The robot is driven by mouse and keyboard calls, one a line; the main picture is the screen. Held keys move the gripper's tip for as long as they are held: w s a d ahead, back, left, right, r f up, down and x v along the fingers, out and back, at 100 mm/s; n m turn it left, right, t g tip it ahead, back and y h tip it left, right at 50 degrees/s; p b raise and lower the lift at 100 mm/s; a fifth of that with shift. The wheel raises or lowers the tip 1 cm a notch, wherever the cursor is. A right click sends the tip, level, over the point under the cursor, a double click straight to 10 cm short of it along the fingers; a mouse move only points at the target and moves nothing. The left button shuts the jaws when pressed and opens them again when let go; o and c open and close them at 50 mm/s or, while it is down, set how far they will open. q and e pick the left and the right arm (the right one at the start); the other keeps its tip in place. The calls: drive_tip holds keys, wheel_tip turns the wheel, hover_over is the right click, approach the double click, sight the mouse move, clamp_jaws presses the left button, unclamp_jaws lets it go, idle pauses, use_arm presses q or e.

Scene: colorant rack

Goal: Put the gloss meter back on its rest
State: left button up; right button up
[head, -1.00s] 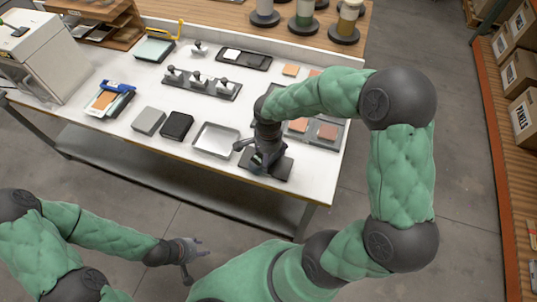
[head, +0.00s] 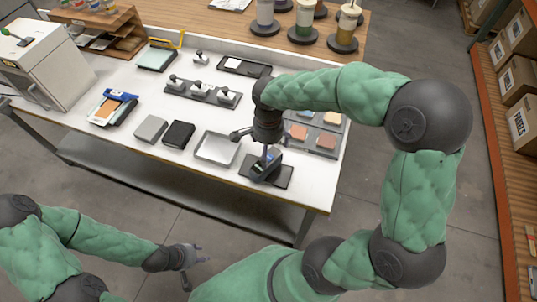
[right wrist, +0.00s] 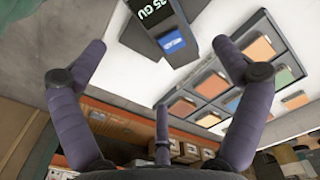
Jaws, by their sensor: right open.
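The gloss meter (head: 266,163) is a small dark device with a lit screen. In the head view it stands on the left part of a flat black rest (head: 284,178) near the table's front right corner. In the right wrist view the meter (right wrist: 160,20) shows a "35 GU" screen and a blue label beyond the fingertips. My right gripper (head: 266,146) is above the meter in the head view. Its fingers (right wrist: 160,50) are spread wide in the right wrist view, with nothing between them. My left gripper (head: 190,263) hangs empty in front of the table, fingers spread.
A silver tray (head: 216,148) lies left of the rest. A grey rack of coloured tiles (head: 316,139) lies behind it, close to my right arm. Grey and black blocks (head: 151,128), a holder with several knobbed weights (head: 201,92) and a colour-card stack (head: 112,108) are further left.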

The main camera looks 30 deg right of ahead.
drive_tip(key=shift+r, duration=1.45)
idle(0.3)
